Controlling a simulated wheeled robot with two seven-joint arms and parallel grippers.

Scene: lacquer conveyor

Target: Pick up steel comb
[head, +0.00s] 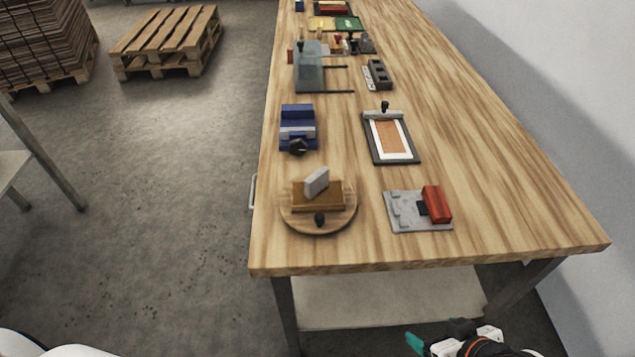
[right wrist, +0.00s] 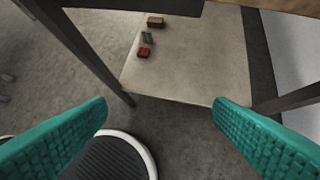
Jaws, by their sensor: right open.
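I cannot make out a steel comb for certain in either view. A light grey flat piece (head: 317,182) stands tilted on a brown block (head: 303,196) on a round wooden board (head: 320,226) at the near left of the bench. My right gripper (head: 416,343) is low at the bottom of the head view, in front of the bench's near edge and apart from everything on it. In the right wrist view its teal fingers (right wrist: 160,102) are spread wide with nothing between them. My left gripper is not in view.
The wooden bench (head: 480,200) carries a grey plate with a red block (head: 437,204), a framed panel (head: 390,137), a blue vise-like device (head: 298,128) and several things farther back. Its right side is clear. A lower shelf (right wrist: 190,60) holds small blocks. A wall stands right.

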